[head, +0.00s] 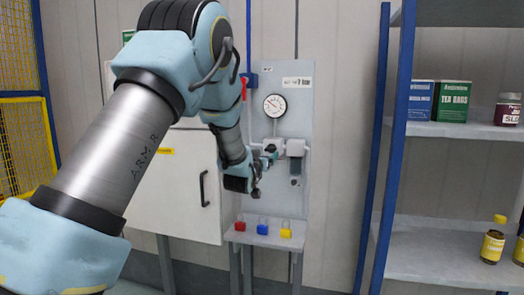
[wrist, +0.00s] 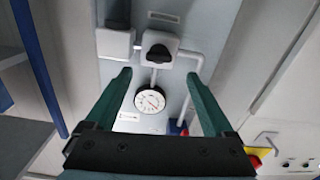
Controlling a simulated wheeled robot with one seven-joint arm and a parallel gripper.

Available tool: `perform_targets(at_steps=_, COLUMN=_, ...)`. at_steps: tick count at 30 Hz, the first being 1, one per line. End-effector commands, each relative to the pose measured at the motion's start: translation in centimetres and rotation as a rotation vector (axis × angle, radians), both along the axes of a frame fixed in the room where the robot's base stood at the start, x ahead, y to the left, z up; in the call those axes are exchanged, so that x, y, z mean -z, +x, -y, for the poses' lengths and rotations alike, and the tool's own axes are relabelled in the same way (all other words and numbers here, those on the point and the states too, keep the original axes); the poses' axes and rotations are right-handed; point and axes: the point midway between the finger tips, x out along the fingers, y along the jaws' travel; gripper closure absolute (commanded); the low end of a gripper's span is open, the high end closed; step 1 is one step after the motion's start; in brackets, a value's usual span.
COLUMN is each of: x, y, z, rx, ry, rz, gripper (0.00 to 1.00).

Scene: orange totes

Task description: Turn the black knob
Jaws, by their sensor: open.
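The black knob (wrist: 158,53) sits on a light grey box on the wall panel. In the wrist view it lies just beyond my fingertips, roughly centred between them. My gripper (wrist: 158,73) is open, with its two green fingers apart and nothing between them. In the head view my gripper (head: 266,159) is in front of the panel, near the grey box below the gauge. The knob is hard to make out there behind the gripper. I cannot tell whether the fingers touch the knob.
A round gauge (head: 275,106) is above the box. A second grey box (head: 295,148) is to its right. Red (head: 240,224), blue (head: 262,227) and yellow (head: 286,230) padlocks stand on a ledge below. A white cabinet (head: 170,190) is on the left, a blue-framed shelf (head: 440,130) on the right.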

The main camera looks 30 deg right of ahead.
Motion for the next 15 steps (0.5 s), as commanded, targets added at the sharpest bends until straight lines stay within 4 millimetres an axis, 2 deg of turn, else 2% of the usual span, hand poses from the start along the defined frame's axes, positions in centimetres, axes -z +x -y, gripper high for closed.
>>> perform_targets(at_steps=9, x=-0.3, y=4.3, z=3.9, rx=-0.001, ry=0.001, rz=-0.001, gripper=0.12)
perform_targets(at_steps=15, x=-0.1, y=5.5, z=5.0, rx=-0.002, ry=0.001, rz=-0.002, gripper=0.12)
